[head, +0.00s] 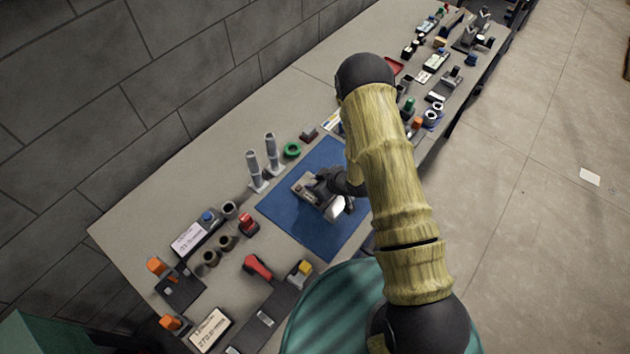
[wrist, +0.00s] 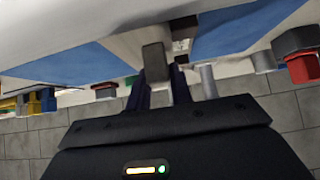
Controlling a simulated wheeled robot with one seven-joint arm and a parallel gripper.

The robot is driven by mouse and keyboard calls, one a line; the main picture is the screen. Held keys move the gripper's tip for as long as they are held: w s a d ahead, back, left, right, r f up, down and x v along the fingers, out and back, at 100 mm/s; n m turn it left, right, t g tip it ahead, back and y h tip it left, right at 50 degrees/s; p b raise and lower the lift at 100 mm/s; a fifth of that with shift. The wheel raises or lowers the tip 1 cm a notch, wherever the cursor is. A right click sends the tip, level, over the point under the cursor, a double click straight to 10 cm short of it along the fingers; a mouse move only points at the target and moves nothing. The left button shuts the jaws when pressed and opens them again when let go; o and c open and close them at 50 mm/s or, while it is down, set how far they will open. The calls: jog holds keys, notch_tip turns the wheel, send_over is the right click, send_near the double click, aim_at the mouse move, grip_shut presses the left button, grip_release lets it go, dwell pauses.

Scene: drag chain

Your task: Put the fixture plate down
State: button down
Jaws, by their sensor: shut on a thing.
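The fixture plate (head: 308,188) is a grey-brown flat piece over the middle of the blue mat (head: 298,228). My gripper (head: 334,187) is at the plate's right side, and the wrist and forearm hide part of it. In the wrist view, my gripper (wrist: 160,88) has its dark fingers close together around a grey upright block (wrist: 155,62), which looks like part of the plate. The blue mat (wrist: 75,66) shows behind it. I cannot tell whether the plate touches the mat or hangs slightly above it.
Two grey upright cylinders (head: 271,152) and a green ring (head: 292,149) stand just beyond the mat's left edge. A red part (head: 257,267) and a yellow-topped block (head: 301,270) lie near its front. Several small fixtures line the bench's far right. The mat's front is bare.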

jog(key=shift+f, duration=0.15)
jog(key=c, duration=1.3)
grip_release()
jog(key=shift+o, duration=0.2)
jog(key=b+v, duration=0.3)
jog(key=v, duration=0.9)
jog(key=shift+d, duration=0.1)
